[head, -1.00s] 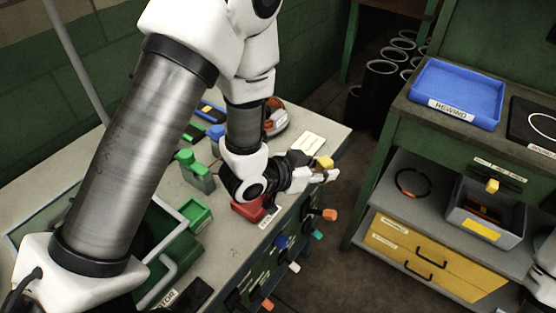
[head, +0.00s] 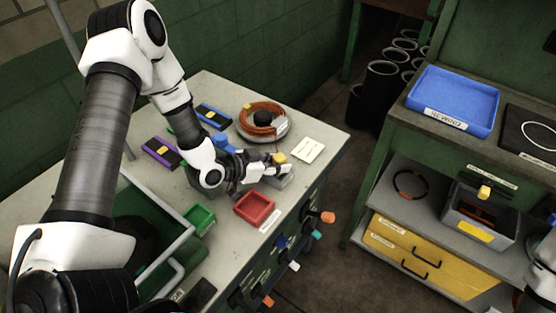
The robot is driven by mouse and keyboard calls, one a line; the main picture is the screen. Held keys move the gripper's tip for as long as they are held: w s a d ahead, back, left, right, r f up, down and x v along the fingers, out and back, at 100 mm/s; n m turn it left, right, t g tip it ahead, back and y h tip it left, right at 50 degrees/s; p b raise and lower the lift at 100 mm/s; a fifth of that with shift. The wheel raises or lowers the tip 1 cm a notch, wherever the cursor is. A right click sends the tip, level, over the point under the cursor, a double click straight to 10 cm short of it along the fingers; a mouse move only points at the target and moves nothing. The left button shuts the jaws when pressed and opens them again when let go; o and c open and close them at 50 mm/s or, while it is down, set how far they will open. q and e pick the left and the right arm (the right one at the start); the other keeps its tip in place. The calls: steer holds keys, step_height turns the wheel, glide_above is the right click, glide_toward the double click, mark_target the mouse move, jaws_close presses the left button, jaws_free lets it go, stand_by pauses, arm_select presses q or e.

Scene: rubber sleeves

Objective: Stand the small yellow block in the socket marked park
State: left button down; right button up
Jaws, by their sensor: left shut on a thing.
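The small yellow block (head: 280,157) is at the fingertips of my left gripper (head: 277,165) in the head view. The gripper is shut on it, above the right part of the grey bench (head: 325,131). A pale grey piece (head: 286,178) shows just below the fingers; I cannot tell whether it is a socket or whether the block touches it. I cannot read any park mark. My right gripper is not in view.
A red tray (head: 255,207) and a green tray (head: 199,219) sit nearer the front edge. An orange cable coil (head: 263,118) and a white card (head: 308,149) lie close behind and right. Another yellow piece (head: 484,192) is at the right-hand shelf.

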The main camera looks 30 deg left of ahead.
arm_select(q)
steer(key=shift+s+a+f, duration=0.1)
steer(key=shift+f, duration=0.05)
steer(key=c, duration=1)
jaws_free()
steer(key=shift+o, duration=0.9)
